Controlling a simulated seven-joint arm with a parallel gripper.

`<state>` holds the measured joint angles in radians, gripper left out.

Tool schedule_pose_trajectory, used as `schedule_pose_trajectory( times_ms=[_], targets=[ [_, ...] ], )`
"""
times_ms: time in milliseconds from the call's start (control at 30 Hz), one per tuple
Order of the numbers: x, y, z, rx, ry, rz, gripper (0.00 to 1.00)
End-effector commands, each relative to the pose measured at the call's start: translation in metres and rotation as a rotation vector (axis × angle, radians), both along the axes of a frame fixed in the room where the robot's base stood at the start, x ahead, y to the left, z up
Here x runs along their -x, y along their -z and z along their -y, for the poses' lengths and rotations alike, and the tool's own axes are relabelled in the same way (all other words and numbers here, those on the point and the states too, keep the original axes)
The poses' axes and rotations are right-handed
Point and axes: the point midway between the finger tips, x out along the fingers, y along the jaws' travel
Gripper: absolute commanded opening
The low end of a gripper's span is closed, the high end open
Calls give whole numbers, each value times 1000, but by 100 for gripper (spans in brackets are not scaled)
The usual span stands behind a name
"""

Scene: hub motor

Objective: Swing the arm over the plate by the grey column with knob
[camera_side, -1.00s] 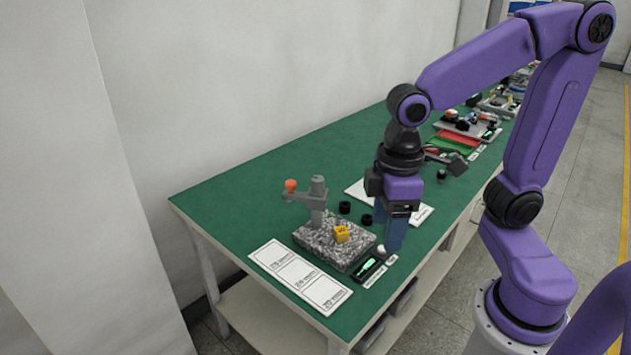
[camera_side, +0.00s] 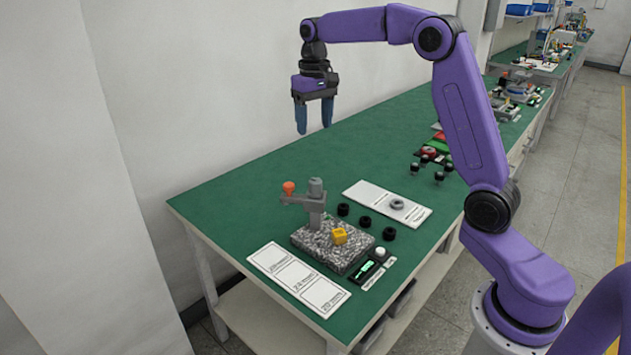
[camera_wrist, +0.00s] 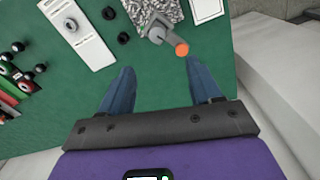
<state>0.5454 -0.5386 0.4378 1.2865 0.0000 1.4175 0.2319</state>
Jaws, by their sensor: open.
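The grey column (camera_side: 316,200) stands at the back of a speckled stone plate (camera_side: 318,244). Its grey arm (camera_side: 297,199) sticks out to the left, off the plate, with an orange knob (camera_side: 289,187) at its end. A yellow block (camera_side: 339,236) sits on the plate. My gripper (camera_side: 314,130) is open and empty, high above the table behind the column. In the wrist view my gripper (camera_wrist: 162,90) has its blue fingers spread, and the orange knob (camera_wrist: 182,49) shows beyond them, nearer the right finger.
A white card with three boxes (camera_side: 298,279) lies left of the plate. Several black rings (camera_side: 365,222) and a white strip with a grey ring (camera_side: 397,204) lie right of it. A small display (camera_side: 367,269) is in front. The wall stands behind the table.

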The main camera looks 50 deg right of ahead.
Motion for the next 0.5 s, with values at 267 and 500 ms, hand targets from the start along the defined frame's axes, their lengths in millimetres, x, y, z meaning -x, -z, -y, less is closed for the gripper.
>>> schedule_pose_trajectory(
  times_ms=[267,500],
  targets=[
    [-3,16,8,0,24,-4,63],
    [-2,59,8,0,24,-5,63]
  ],
)
